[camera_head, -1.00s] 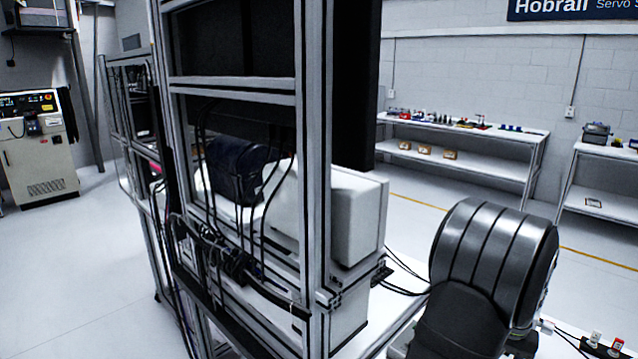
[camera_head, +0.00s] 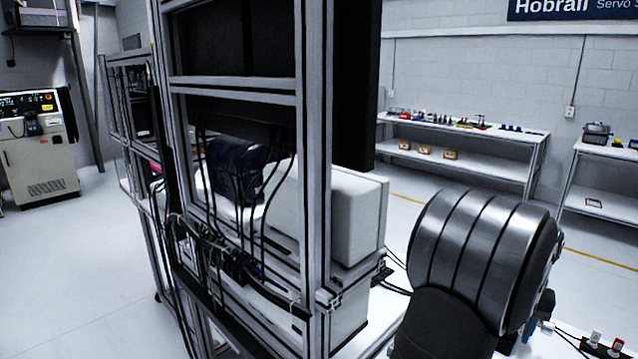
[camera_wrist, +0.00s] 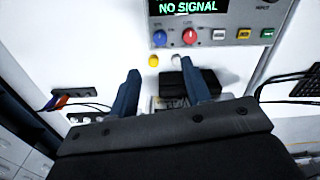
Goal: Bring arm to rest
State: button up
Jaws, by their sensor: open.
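My gripper (camera_wrist: 160,92) shows in the wrist view with its two blue fingers apart and nothing between the tips. It hangs over a white bench top (camera_wrist: 95,60). Beyond the fingertips is a grey instrument panel (camera_wrist: 225,22) with a display (camera_wrist: 187,7) that reads "NO SIGNAL". In the head view a large silver, banded rounded part of my arm stands at the lower right, and my gripper is out of that view.
A dark block (camera_wrist: 203,82) lies by the right finger. A power strip (camera_wrist: 73,93) with cables is at left, and a black keyboard-like item (camera_wrist: 303,82) at right. An aluminium frame (camera_head: 315,150) with hanging cables fills the middle of the head view.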

notch_tip(320, 180, up, 7)
notch_tip(320, 180, down, 18)
jog(key=shift+r, duration=0.2)
jog(key=shift+f, duration=0.2)
jog(key=m, duration=0.5)
jog(key=shift+r+m, duration=0.1)
jog(key=shift+m, duration=0.3)
jog(key=m, duration=0.5)
jog(key=shift+m, duration=0.4)
jog(key=shift+r, duration=0.95)
jog(key=shift+o, duration=0.3)
